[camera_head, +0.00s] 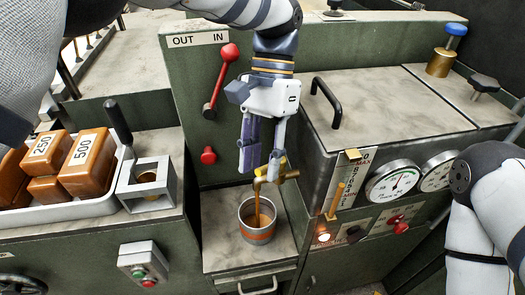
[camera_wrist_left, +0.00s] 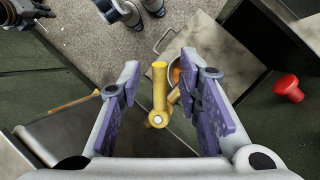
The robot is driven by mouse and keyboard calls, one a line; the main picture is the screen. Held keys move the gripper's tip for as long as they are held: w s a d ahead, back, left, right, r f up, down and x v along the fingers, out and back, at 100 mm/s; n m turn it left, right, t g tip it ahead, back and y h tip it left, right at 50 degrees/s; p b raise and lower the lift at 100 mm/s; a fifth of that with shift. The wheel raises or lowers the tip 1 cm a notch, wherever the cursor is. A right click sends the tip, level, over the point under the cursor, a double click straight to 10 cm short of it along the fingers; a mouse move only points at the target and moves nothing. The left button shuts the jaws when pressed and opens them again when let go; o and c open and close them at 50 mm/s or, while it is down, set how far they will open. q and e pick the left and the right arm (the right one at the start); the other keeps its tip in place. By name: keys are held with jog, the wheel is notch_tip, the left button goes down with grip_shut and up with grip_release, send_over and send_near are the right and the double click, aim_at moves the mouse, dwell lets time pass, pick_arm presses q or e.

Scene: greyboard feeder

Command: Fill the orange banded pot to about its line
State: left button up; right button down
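The orange banded pot (camera_head: 247,234) is a grey metal cup with an orange band, standing upright on a low shelf below the brass tap (camera_head: 284,177). A brown stream runs from the tap into the pot, and brown liquid shows inside. The level against the line cannot be made out. My left gripper (camera_head: 258,168) is just above the tap, pointing down. In the left wrist view its purple-padded fingers are apart, with the yellow tap handle (camera_wrist_left: 160,88) between them and a gap on both sides. The pot (camera_wrist_left: 175,72) is partly hidden there. My right gripper is not seen; only its arm shows.
A white tray (camera_head: 68,214) with brown blocks marked 250 and 500 stands left. Beside it is a grey square holder (camera_head: 160,184). A red lever (camera_head: 222,80) and red knob (camera_head: 208,155) are on the panel. Right of the tap is a lidded box with gauges (camera_head: 394,182).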

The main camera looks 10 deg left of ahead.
pick_arm(q)
jog(key=v, duration=0.6)
jog(key=shift+r, duration=0.4)
jog(key=shift+w, duration=0.15)
dwell(1.9)
